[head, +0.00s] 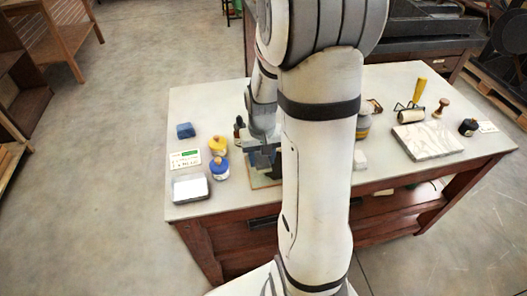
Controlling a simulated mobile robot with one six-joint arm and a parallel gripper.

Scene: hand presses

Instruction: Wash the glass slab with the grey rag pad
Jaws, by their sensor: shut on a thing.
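My gripper (262,150) points down over the left-middle part of the table, partly hidden by my own arm. It is shut on a small dark grey thing, seemingly the grey rag pad, which is hard to make out. Below it a flat board with a brown edge (262,183) shows in part; I cannot tell if the held thing touches it. A pale slab with grey streaks (426,141) lies at the right of the table. I cannot tell from this view which of these flat pieces is the glass slab.
On the left of the table (215,104) are a blue block (186,130), a printed card (185,158), a yellow-topped jar (218,145), a blue-topped jar (220,168) and a tray (176,196). A roller (411,115) and a dark jar (468,127) stand near the streaked slab.

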